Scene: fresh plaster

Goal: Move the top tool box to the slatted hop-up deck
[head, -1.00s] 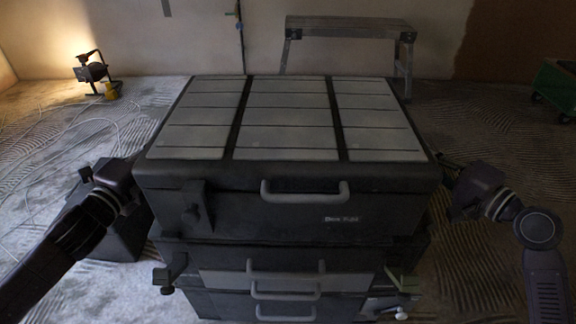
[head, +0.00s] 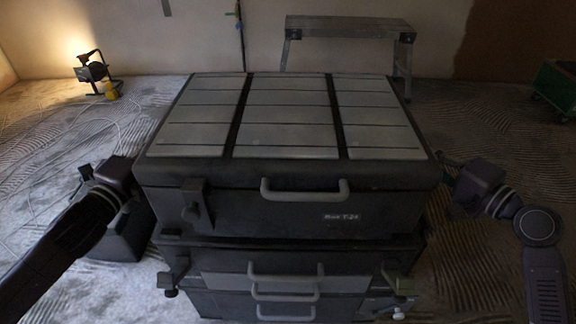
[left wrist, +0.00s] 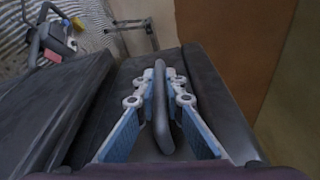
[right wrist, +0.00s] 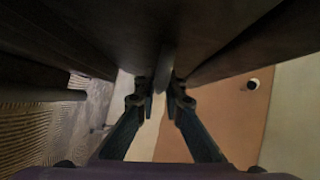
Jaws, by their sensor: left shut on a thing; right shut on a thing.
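The top tool box (head: 285,205) is dark, with pale lid panels and a grey front handle. It is level above the lower tool boxes (head: 285,282); I cannot clearly tell whether a gap separates them. My left gripper (left wrist: 164,85) is shut on its side handle (left wrist: 163,118) at the left. My right gripper (right wrist: 163,88) is shut on the handle (right wrist: 166,62) at the right side. In the head view the box sides hide both sets of fingertips. The grey hop-up deck (head: 347,27) stands behind the stack by the wall, its lower part hidden by the box.
A lit work lamp (head: 93,72) stands on the floor at the back left, with pale cables (head: 60,135) near it. A dark case (head: 120,240) is on the floor left of the stack. A green wheeled thing (head: 556,85) is at the far right. The ridged floor right of the stack looks clear.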

